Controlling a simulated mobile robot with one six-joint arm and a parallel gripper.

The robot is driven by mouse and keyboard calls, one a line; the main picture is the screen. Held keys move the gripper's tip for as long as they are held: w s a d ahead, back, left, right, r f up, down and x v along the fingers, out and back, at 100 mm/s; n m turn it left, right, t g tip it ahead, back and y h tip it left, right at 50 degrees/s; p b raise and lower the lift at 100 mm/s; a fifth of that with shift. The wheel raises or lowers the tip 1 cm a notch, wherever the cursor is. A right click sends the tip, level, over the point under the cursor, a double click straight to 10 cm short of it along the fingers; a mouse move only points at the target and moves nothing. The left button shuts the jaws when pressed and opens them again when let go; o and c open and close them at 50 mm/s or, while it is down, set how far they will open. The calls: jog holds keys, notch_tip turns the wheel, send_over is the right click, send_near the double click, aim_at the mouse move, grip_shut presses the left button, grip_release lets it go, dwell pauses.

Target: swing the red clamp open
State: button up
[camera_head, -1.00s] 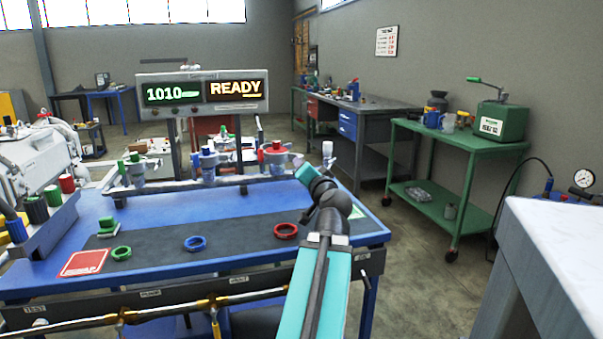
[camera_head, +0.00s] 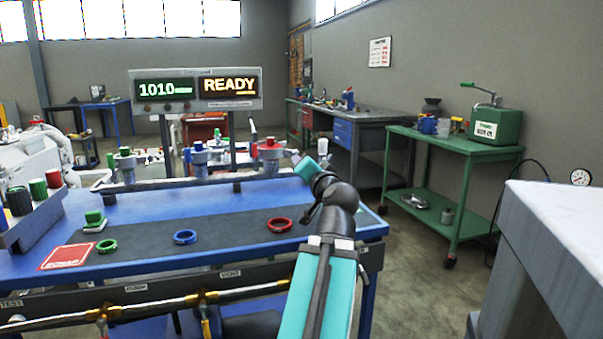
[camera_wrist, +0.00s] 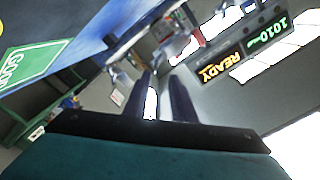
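The red clamp (camera_head: 268,150) stands at the right end of a row of clamps along the far edge of the blue bench (camera_head: 330,232). In the wrist view a red part (camera_wrist: 196,36), probably this clamp, shows small and blurred near the top. My arm reaches over the right part of the bench, its end just right of the red clamp in the picture. My gripper (camera_wrist: 163,82) shows two dark fingers standing apart with nothing between them. In the head view I cannot make out the fingertips. No contact with the clamp shows.
Blue (camera_head: 199,155) and green (camera_head: 124,162) clamps stand left of the red one. A display (camera_head: 198,90) reading "1010" and "READY" rises behind. Loose red (camera_head: 279,225), blue (camera_head: 185,237) and green (camera_head: 106,246) rings lie on the bench. A pale worktop (camera_head: 560,225) is at right.

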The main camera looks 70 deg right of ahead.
jog(key=shift+b+v, duration=1.15)
